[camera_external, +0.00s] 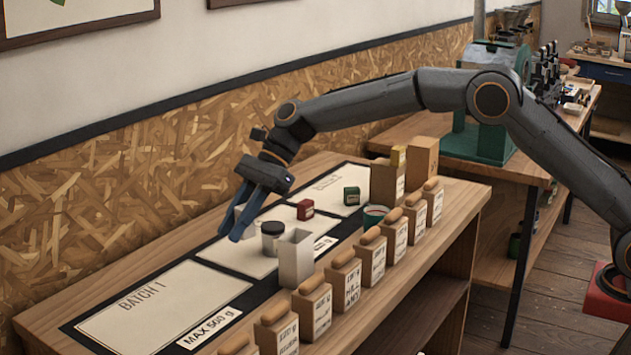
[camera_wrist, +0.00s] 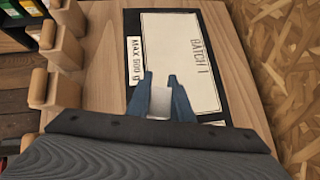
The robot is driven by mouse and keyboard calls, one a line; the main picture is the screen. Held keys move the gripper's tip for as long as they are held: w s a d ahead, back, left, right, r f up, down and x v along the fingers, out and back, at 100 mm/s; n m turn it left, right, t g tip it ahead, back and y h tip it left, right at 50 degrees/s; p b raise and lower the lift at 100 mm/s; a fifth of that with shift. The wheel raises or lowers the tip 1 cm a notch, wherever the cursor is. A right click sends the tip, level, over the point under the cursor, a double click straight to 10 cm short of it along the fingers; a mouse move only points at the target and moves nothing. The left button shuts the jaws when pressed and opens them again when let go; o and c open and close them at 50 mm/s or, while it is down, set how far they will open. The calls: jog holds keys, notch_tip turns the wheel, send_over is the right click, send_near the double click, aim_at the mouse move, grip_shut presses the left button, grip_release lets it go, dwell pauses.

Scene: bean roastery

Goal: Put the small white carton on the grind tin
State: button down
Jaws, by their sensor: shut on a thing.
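My gripper (camera_external: 236,222) points down over the counter with its blue fingers shut on the small white carton (camera_external: 241,213). In the wrist view the pale carton (camera_wrist: 160,103) sits between the two fingers (camera_wrist: 160,84). A small round container with a dark lid (camera_external: 272,236), seemingly the grind tin, stands just right of the gripper. The carton is apart from its lid. I cannot read a label on it. The tin does not show in the wrist view.
A tall pale square container (camera_external: 295,258) stands close to the tin. The BATCH 1 panel (camera_external: 165,305) is clear.

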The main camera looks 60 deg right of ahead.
aim_at(262, 226)
jog(key=w+d+r+m+t+h+p, duration=0.1)
jog(key=w+d+r+m+t+p, duration=0.15)
jog(key=d, duration=0.55)
jog(key=w+d+r+m+t+h+p, duration=0.1)
jog(key=w+d+r+m+t+p, duration=0.2)
jog(key=d, duration=0.5)
jog(key=shift+m+g, duration=0.45)
jog(key=shift+g, duration=0.1)
notch_tip(262, 226, down, 10)
jog(key=p, duration=0.2)
jog(key=shift+w+d+f+p, duration=0.1)
jog(key=shift+w+p, duration=0.05)
jog(key=shift+p, duration=0.2)
jog(key=shift+f, duration=0.1)
jog(key=c, duration=1.6)
grip_release()
jog(key=shift+o, duration=0.2)
jog(key=shift+r, duration=0.2)
jog(key=b+v, duration=0.2)
jog(key=v, duration=1)
